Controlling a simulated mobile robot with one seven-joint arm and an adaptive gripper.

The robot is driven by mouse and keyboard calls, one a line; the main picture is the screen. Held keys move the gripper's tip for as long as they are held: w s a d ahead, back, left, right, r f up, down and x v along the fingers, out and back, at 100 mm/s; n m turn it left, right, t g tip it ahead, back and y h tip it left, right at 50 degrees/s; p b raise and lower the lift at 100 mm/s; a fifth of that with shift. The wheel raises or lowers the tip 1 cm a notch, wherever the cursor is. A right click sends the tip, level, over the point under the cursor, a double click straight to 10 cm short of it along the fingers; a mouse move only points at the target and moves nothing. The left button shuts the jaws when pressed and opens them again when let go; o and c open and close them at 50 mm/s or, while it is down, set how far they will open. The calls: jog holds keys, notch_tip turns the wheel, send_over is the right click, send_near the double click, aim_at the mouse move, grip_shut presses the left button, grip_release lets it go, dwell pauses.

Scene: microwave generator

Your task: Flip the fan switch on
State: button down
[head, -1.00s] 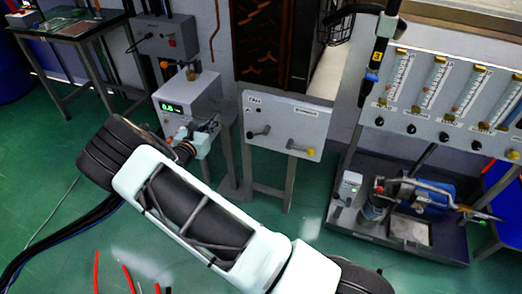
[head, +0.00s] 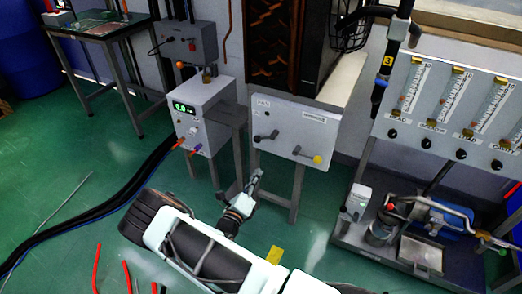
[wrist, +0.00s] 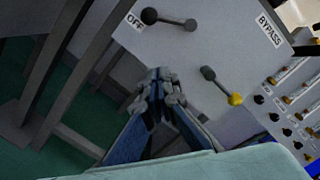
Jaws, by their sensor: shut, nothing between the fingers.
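A light grey switch panel (head: 297,125) on a stand carries two levers. The left lever has a black knob (head: 257,139); the wrist view shows this knob (wrist: 149,16) beside a label reading OFF. The right lever ends in a yellow knob (head: 317,160), low at the panel's right; this knob (wrist: 236,99) also shows in the wrist view, below a BYPASS label. I cannot tell from the labels which lever is the fan switch. My gripper (head: 256,176) is shut and empty, just below the panel's lower left.
A box with a green display (head: 200,115) stands left of the panel. A flow-meter board (head: 450,110) and a pump on a dark tray (head: 405,255) stand to the right. Black hoses (head: 90,215) lie on the green floor. Metal stand legs flank the gripper.

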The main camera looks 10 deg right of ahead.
aim_at(264, 138)
jog(key=w+d+r+b, duration=0.2)
jog(key=w+d+b, duration=0.1)
jog(key=w, duration=0.8)
jog(key=shift+r, duration=0.35)
